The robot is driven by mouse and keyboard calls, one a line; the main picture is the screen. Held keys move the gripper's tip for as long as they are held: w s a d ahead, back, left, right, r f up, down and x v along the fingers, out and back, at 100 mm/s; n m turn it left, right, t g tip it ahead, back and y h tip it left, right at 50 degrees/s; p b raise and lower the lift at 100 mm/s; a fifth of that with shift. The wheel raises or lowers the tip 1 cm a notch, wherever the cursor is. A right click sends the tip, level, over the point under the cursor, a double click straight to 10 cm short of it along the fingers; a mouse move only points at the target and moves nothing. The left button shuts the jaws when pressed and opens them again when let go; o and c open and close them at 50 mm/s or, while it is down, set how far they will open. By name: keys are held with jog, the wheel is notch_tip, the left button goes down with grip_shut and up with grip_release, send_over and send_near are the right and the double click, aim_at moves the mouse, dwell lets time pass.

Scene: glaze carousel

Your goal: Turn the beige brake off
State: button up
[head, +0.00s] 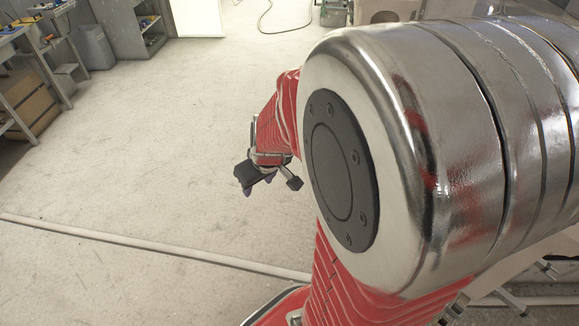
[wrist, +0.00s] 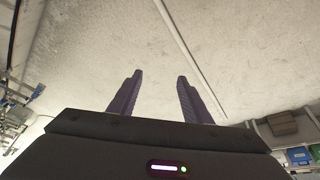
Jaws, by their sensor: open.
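The beige brake cannot be made out in either view. My gripper (wrist: 160,75) is open and empty in the wrist view, its two dark purple fingers apart with pale floor beyond them. In the head view my gripper (head: 246,191) is small, left of the large metal joint of my arm, and hangs over bare floor. My arm hides much of the right side of the head view.
A pale pipe or strip (head: 150,245) runs across the floor; a similar line (wrist: 187,50) shows in the wrist view. Shelves with small items (head: 30,50) and a grey bin (head: 96,46) stand at the upper left. A hose (head: 268,22) lies at the back. The middle floor is clear.

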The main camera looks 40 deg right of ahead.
jog(key=s+d+f+m+g+h, duration=0.1)
jog(key=s+d+f, duration=0.1)
jog(key=d+f, duration=0.55)
jog(key=s+d+f+g, duration=0.1)
jog(key=s+d+f, duration=0.2)
jog(key=d+f, duration=0.45)
jog(key=s+d+f+g, duration=0.1)
jog(key=s+d+f, duration=0.1)
jog(key=s+f, duration=0.5)
jog(key=s+d+f+g, duration=0.1)
jog(key=s+d+f, duration=0.1)
jog(key=s+f, duration=0.6)
notch_tip(320, 180, down, 3)
jog(key=shift+s+d+f+m+g+h, duration=0.1)
jog(key=shift+s+d+m+g+h, duration=0.05)
jog(key=shift+s+m+g+h, duration=0.2)
jog(key=shift+w, duration=0.1)
jog(key=shift+x, duration=6.85)
jog(key=shift+c, duration=0.5)
grip_shut()
